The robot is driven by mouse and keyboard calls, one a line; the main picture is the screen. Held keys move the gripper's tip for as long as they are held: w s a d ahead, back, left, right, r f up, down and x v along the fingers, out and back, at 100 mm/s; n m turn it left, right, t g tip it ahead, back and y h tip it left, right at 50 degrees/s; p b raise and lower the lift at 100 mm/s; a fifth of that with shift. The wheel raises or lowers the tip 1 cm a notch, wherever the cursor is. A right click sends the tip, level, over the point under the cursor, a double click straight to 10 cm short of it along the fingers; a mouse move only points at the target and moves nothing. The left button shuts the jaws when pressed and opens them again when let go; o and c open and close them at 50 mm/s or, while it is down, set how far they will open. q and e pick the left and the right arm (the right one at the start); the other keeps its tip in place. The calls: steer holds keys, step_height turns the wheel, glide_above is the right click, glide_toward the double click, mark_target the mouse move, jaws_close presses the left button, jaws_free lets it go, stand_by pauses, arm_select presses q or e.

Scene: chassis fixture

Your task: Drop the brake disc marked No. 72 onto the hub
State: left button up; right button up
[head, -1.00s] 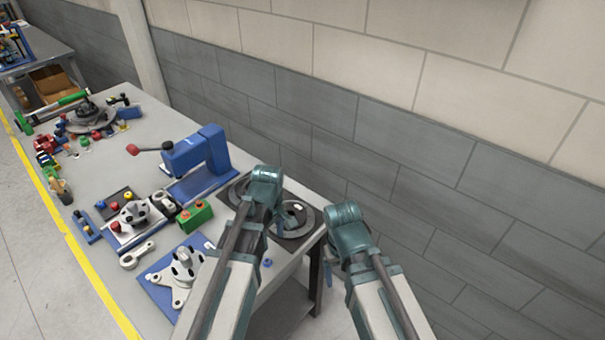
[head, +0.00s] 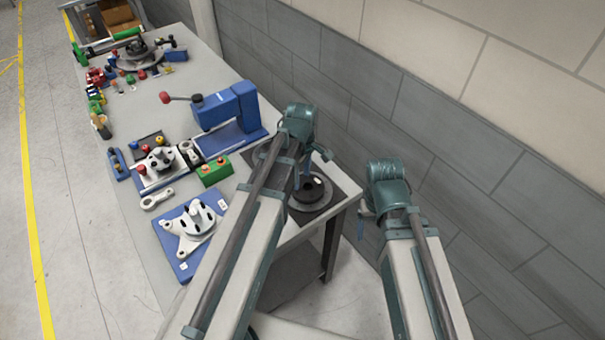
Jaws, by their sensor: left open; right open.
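A grey hub (head: 196,216) with upright studs stands on a blue plate (head: 184,267) near the front of the bench. A dark brake disc (head: 308,202) lies on a black mat (head: 345,187) at the bench's right corner. Its marking is too small to read. My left arm covers the mat's left part, so anything there is largely hidden. My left gripper (head: 318,160) is open and empty, over the mat just above the visible disc. My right gripper (head: 362,222) is open and empty, out past the bench's right edge.
A blue press (head: 228,108) with a red-knobbed lever stands behind the hub. A green block (head: 214,171), a grey link (head: 157,199) and a small fixture (head: 160,160) lie nearby. A wall runs along the bench's back. Several small parts crowd the far end.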

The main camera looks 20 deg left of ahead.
mark_target(302, 195)
arm_select(q)
steer(key=shift+f+b, duration=4.05)
steer(key=shift+f, duration=0.2)
jaws_close()
steer(key=shift+r+p, duration=0.25)
steer(key=shift+p, duration=0.05)
steer(key=shift+r+p, duration=0.8)
steer(key=shift+r, duration=0.1)
